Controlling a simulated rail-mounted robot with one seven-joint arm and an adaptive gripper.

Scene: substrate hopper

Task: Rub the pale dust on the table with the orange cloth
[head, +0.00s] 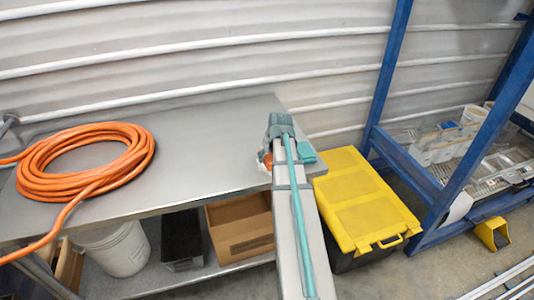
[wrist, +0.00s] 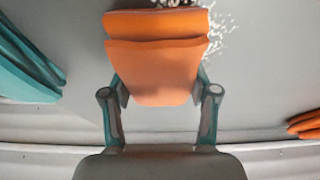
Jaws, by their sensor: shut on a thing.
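The orange cloth (wrist: 155,70) is folded and fills the middle of the wrist view. My gripper (wrist: 160,92) is shut on it, one finger on each side. The pale dust (wrist: 222,42) shows as white specks on the grey table along the cloth's far and right edges. The cloth covers that part of the table, so any dust beneath it is hidden. In the head view, a small part of the cloth (head: 267,160) shows beside my arm near the table's right end. I cannot tell how firmly the cloth touches the table.
A coiled orange hose (head: 85,160) lies on the left of the metal table (head: 200,150). A teal item (head: 306,153) lies right of my arm. A yellow-lidded box (head: 365,205) stands beside the table. The table's middle is clear.

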